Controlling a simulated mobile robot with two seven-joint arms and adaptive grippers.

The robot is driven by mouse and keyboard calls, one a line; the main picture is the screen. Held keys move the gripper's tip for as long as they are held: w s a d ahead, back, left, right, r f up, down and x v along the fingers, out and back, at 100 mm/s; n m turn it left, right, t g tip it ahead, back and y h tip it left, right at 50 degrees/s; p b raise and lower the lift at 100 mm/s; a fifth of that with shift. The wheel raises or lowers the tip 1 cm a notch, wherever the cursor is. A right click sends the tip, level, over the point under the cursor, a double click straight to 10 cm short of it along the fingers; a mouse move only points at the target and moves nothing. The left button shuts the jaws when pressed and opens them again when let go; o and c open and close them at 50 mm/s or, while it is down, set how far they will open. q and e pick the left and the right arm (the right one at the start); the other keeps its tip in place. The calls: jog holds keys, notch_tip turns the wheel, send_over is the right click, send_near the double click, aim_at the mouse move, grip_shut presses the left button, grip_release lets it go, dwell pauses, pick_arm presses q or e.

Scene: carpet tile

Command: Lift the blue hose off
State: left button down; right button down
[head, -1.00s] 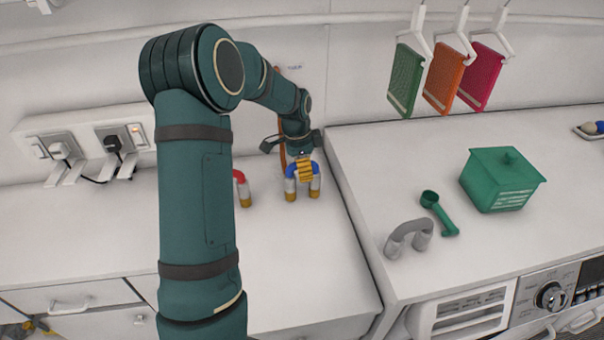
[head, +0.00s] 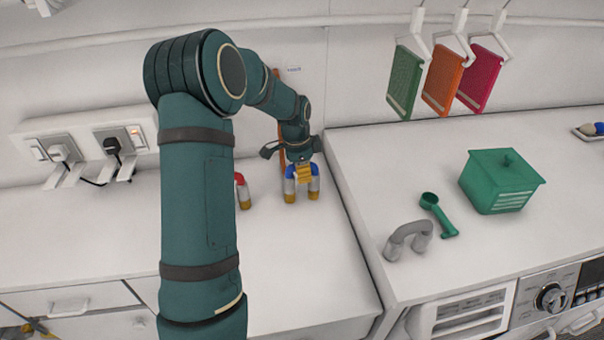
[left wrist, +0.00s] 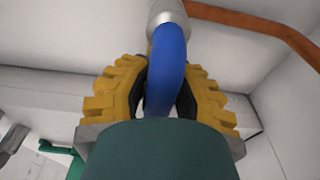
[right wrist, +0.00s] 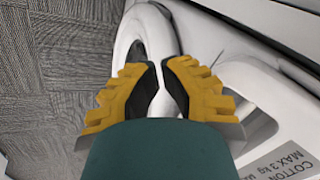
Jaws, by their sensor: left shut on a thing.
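The blue hose (head: 314,170) is a bent arch with grey and yellow ends, standing on the left counter in the head view. My left gripper (head: 303,174) comes down on the top of its arch. In the left wrist view the blue hose (left wrist: 166,65) runs between the yellow fingers of my left gripper (left wrist: 163,80), which are shut on it. A grey end sleeve shows beyond. The hose's lower ends appear to be at the counter top. My right gripper (right wrist: 160,65) shows only in the right wrist view, with its fingertips nearly together and nothing between them.
A red hose (head: 241,188) stands left of the blue one, partly hidden by my left arm. An orange strip (head: 281,150) rises behind. On the right counter are a grey hose (head: 408,240), a green scoop (head: 437,212) and a green box (head: 502,180). The front left counter is clear.

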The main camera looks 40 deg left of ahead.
pick_arm(q)
notch_tip(320, 180, up, 10)
jog(key=shift+f+p, duration=0.1)
jog(key=shift+p, duration=0.3)
notch_tip(320, 180, up, 5)
jog(key=p, duration=0.3)
jog(key=shift+p, duration=0.4)
